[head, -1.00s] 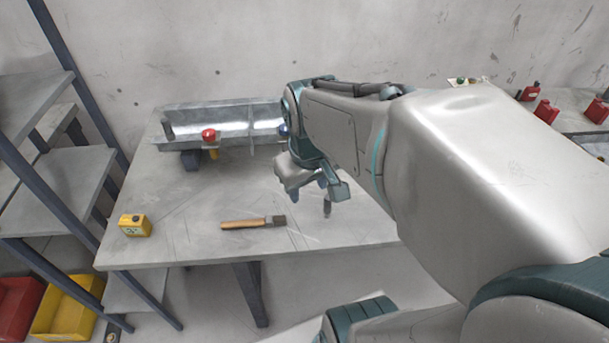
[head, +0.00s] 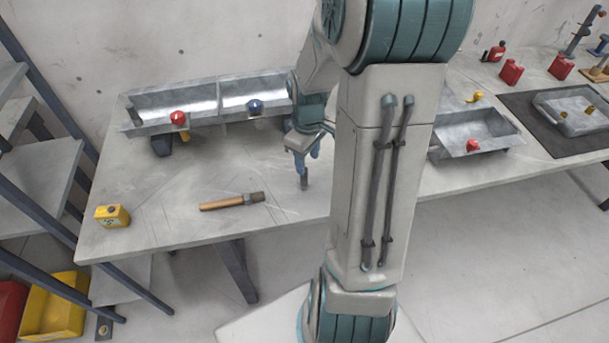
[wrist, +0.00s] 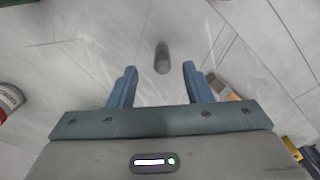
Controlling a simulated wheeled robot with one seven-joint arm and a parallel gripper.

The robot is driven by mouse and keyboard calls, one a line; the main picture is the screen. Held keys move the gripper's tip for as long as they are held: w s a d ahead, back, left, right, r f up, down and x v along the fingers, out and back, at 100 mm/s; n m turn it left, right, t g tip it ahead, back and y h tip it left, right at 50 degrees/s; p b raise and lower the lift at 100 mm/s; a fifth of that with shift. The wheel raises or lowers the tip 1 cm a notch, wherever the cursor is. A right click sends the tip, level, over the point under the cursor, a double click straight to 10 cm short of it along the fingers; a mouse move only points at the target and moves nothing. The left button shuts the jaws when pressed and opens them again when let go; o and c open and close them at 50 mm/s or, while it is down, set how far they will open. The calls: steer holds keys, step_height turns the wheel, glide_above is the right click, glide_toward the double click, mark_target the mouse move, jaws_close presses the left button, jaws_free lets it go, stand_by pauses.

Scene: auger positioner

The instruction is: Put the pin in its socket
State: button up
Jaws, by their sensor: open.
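The pin, a dark grey cylinder (head: 304,181), appears to stand upright on the table just below my gripper (head: 307,160). In the wrist view the pin (wrist: 162,62) shows between and slightly beyond the blue fingertips of my gripper (wrist: 159,68), with a gap on each side. My gripper is open and empty, pointing down. I cannot tell which part in view is the socket.
A brush (head: 232,201) lies left of the pin, with a yellow box (head: 112,216) farther left. A metal trough (head: 172,104) with red and blue knobs stands behind. Another trough (head: 480,132) stands right of my arm. The front table surface is mostly clear.

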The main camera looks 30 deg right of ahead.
mark_target(304, 184)
steer(key=shift+w+a+f+p, duration=0.15)
steer(key=shift+f+p, duration=0.05)
steer(key=shift+f, duration=1.6)
steer(key=shift+w+a+f+p, duration=0.1)
steer(key=shift+a+f+p, duration=0.05)
steer(key=shift+f, duration=1.65)
jaws_close()
